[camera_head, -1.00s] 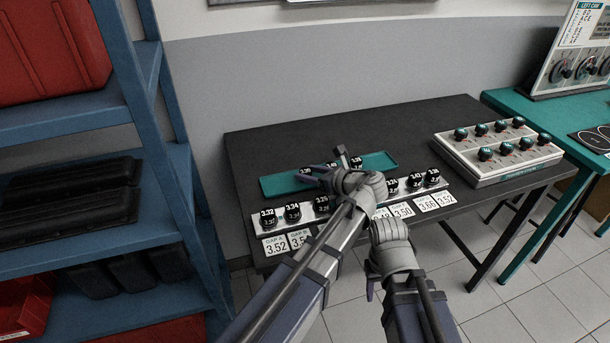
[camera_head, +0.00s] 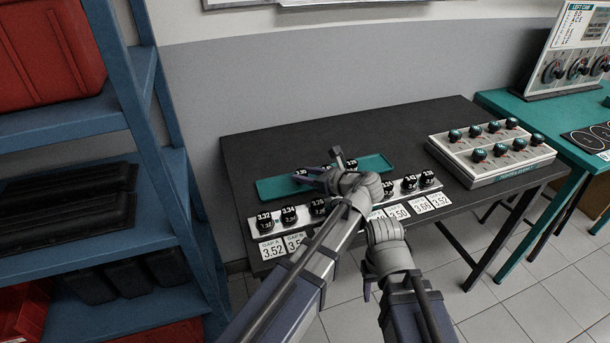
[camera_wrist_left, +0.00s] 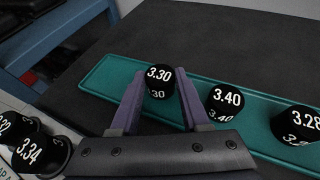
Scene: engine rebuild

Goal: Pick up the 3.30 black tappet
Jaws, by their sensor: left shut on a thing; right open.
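The black tappet marked 3.30 (camera_wrist_left: 159,80) is between the fingers of my left gripper (camera_wrist_left: 160,95), which is shut on it, over the left part of the green tray (camera_wrist_left: 100,73). I cannot tell whether it is still touching the tray. In the head view the tappet (camera_head: 301,173) shows small beside my left gripper (camera_head: 320,172). Tappets 3.40 (camera_wrist_left: 227,102) and 3.28 (camera_wrist_left: 297,124) stand to its right in the tray. My right gripper (camera_head: 368,287) is open and empty, low in front of the table.
A light rack with several black tappets, including 3.32 (camera_head: 265,221) and 3.34 (camera_head: 289,215), runs in front of the tray. White number cards (camera_head: 272,249) lie before it. A box with several black knobs (camera_head: 490,155) stands at right. Blue shelves (camera_head: 170,190) stand at left.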

